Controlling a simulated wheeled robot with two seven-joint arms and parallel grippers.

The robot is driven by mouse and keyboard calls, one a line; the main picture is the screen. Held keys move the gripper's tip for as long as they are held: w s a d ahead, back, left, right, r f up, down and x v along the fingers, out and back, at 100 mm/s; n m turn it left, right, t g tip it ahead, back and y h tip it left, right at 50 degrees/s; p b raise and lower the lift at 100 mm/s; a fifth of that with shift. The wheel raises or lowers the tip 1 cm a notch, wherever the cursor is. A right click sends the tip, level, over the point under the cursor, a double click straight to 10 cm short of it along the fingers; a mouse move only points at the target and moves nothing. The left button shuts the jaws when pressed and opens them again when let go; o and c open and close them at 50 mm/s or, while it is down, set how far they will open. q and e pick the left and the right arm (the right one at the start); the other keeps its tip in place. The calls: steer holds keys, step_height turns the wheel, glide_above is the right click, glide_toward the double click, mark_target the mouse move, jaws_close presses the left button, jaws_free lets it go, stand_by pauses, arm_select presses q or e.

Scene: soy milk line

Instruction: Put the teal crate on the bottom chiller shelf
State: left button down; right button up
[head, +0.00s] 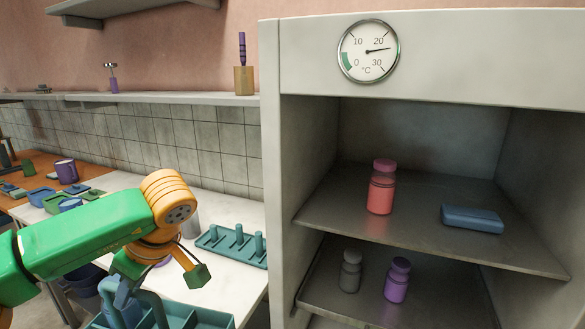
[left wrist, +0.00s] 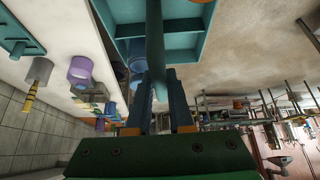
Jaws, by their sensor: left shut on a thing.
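The teal crate (head: 205,316) is at the bottom edge of the head view, partly cut off. Its open compartments and upright handle also show in the left wrist view (left wrist: 185,42). My left gripper (head: 133,292) is shut on the crate's handle; its fingers flank the handle in the left wrist view (left wrist: 157,88). The grey open-fronted chiller (head: 272,180) stands to the right of the gripper and crate. Its lower visible shelf (head: 325,288) holds a grey bottle (head: 350,271) and a purple bottle (head: 397,280). My right gripper is out of view.
The upper chiller shelf (head: 410,220) holds a red bottle (head: 381,190) and a blue box (head: 472,218). A teal peg rack (head: 232,246) lies on the white counter beside the chiller. The chiller's left side wall stands between counter and shelves. The lower shelf's front left is bare.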

arm_select(q)
steer(key=shift+s+d+f+m+t, duration=0.15)
steer(key=shift+s+d+f, duration=0.1)
steer(key=shift+d, duration=0.2)
steer(key=shift+s+d+f+m+t, duration=0.1)
steer(key=shift+s+d+m+t, duration=0.1)
steer(key=shift+d, duration=0.2)
steer(key=s+d+f, duration=0.1)
steer(key=d, duration=0.1)
steer(key=s+d+f+m+t, duration=0.1)
steer(key=d, duration=0.1)
steer(key=s+d+f+m, duration=0.1)
steer(key=s+d+f, duration=0.1)
steer(key=shift+m, duration=0.25)
steer(key=s+d+f, duration=0.1)
steer(key=s, duration=0.1)
steer(key=s+f+m+t, duration=0.1)
steer(key=s, duration=0.1)
steer(key=s+d+f+m+h, duration=0.1)
steer(key=s, duration=0.1)
steer(key=shift+s+d+f, duration=0.2)
steer(key=shift+d+f, duration=0.05)
steer(key=shift+d, duration=0.05)
steer(key=shift+s, duration=0.15)
